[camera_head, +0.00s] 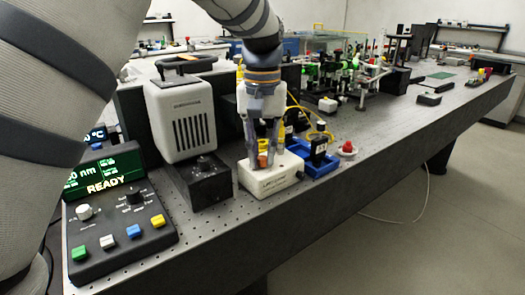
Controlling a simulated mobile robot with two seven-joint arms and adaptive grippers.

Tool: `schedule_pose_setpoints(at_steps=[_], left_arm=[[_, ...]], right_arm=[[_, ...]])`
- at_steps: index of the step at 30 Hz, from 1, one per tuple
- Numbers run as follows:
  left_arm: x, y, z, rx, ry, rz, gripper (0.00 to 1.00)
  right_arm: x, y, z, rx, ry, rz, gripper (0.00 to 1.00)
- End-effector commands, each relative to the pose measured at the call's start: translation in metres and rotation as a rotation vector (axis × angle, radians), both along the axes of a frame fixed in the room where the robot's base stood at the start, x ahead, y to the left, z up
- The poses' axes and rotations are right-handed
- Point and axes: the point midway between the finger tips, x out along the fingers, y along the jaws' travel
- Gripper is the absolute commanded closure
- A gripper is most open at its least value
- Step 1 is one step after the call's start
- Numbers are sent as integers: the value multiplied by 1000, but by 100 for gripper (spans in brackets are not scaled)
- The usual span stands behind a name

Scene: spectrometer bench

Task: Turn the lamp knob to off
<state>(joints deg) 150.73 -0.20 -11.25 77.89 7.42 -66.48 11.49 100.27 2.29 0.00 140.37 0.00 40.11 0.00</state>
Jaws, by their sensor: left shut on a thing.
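A low white box (272,180) stands near the front edge of the dark bench. A small orange knob-like piece (262,160) shows on its top, between my left gripper's fingers. My left gripper (262,158) points down over the box and is shut on this piece. The fingers partly hide it, so its turned position cannot be read. A white vented lamp housing (181,118) with a black handle stands to the left of the gripper. My right gripper is not in view.
A control console (120,210) with a READY screen, knobs and coloured buttons stands at the left. A black box (202,183) sits beside the white box. A blue tray (318,163) and a red-topped piece (347,149) are to the right. The bench's right front is mostly clear.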

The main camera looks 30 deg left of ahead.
Motion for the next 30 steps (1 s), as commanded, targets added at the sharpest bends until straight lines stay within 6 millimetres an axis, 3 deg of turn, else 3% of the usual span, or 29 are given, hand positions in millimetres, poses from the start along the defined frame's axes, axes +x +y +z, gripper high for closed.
schedule_pose_setpoints(at_steps=[5,6,9,19,30], left_arm=[[0,1,1,2,-1,1,100],[0,1,1,2,-1,0,81],[0,1,1,2,-1,0,62],[1,0,6,0,-3,-1,62],[1,1,96,1,-6,0,62]], right_arm=[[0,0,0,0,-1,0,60],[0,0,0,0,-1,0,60],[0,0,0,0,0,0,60],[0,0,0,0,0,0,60],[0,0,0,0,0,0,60]])
